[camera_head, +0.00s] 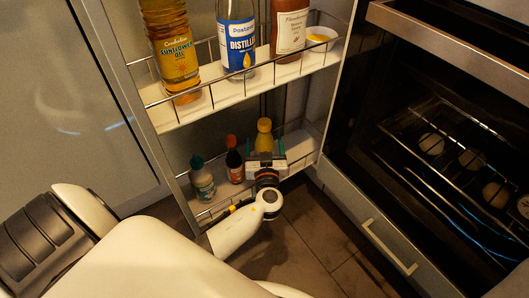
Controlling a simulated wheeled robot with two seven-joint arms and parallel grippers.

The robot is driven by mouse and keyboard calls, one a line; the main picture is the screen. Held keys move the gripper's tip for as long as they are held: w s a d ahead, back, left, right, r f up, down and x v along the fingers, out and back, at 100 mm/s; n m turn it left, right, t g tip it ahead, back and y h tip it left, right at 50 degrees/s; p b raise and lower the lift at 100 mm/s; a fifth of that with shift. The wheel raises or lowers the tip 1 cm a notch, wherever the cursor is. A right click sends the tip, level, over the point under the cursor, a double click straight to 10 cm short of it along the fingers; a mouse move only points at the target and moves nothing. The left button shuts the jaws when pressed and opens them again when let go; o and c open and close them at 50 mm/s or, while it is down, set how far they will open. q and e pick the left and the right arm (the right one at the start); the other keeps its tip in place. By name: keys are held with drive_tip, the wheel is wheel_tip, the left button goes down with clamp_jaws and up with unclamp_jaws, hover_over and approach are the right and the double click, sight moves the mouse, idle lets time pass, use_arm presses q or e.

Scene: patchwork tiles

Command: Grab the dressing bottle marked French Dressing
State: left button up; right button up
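A yellow bottle with a yellow cap (264,138) stands upright on the lower rack of the pull-out shelf; its label is hidden or too small to read. My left gripper (265,150) is low in front of it, with its two fingers apart on either side of the bottle. A gap seems to show beside each finger. A dark bottle with a red cap (235,160) and a pale bottle with a teal cap (202,180) stand to the left on the same rack. I cannot read "French Dressing" on any bottle. My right gripper is out of view.
The upper rack (215,104) holds a sunflower oil bottle (171,50), a clear distilled bottle (238,45), a red-brown bottle (290,32) and a small bowl (320,38). Wire rails edge both racks. An open oven (450,130) is at right. Tiled floor (300,235) is clear.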

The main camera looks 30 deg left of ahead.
use_arm(q)
drive_tip(key=shift+w+a, duration=0.35)
drive_tip(key=shift+w, duration=0.05)
drive_tip(key=shift+r, duration=0.1)
drive_tip(key=c, duration=1.4)
